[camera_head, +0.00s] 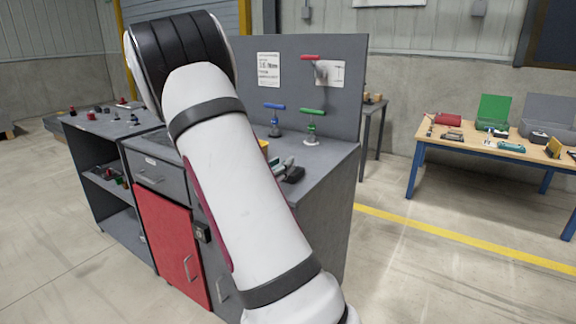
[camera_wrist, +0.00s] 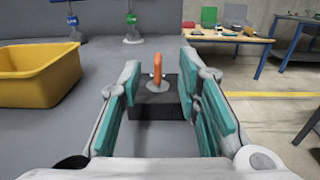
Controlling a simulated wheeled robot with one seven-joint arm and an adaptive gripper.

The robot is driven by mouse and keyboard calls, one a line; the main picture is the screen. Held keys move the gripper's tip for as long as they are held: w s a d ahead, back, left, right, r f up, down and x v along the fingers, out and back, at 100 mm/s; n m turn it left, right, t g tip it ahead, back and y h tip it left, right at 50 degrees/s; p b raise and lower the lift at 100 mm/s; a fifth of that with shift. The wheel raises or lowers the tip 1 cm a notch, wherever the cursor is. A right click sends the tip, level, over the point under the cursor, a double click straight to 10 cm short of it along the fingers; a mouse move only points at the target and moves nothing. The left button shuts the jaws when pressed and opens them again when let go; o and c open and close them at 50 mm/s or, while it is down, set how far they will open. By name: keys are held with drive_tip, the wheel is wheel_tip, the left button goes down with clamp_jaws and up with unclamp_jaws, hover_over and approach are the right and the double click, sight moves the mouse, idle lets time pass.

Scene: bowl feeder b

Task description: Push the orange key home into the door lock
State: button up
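An orange key (camera_wrist: 157,69) stands upright on a pale round piece on top of a black block (camera_wrist: 158,104) on the grey bench. My gripper (camera_wrist: 160,84) is open, with a teal-padded finger on each side of the key and visible gaps between. The fingers point across the bench top. In the head view my gripper (camera_head: 280,165) is mostly hidden behind my arm, beside the black block (camera_head: 293,174). A small dark box (camera_head: 202,232), possibly the door lock, is on the cabinet front beside the red door (camera_head: 172,245); its keyhole is too small to tell.
A yellow bin (camera_wrist: 40,76) stands left of my gripper. Blue-handled (camera_head: 274,106) and green-handled (camera_head: 312,112) clamps stand at the back before a grey panel (camera_head: 345,60). A wooden table (camera_head: 480,150) with tools is at the right, beyond open floor.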

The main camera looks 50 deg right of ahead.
drive_tip(key=shift+w+d+f+b, duration=0.1)
drive_tip(key=shift+d+b, duration=0.05)
drive_tip(key=shift+d, duration=0.75)
drive_tip(key=shift+w+d+f+b, duration=0.1)
drive_tip(key=shift+w+d+b, duration=0.05)
drive_tip(key=shift+d, duration=0.75)
drive_tip(key=shift+w+d+f+b, duration=0.1)
drive_tip(key=shift+d+b, duration=0.05)
drive_tip(key=shift+d, duration=0.75)
drive_tip(key=shift+r, duration=0.1)
clamp_jaws()
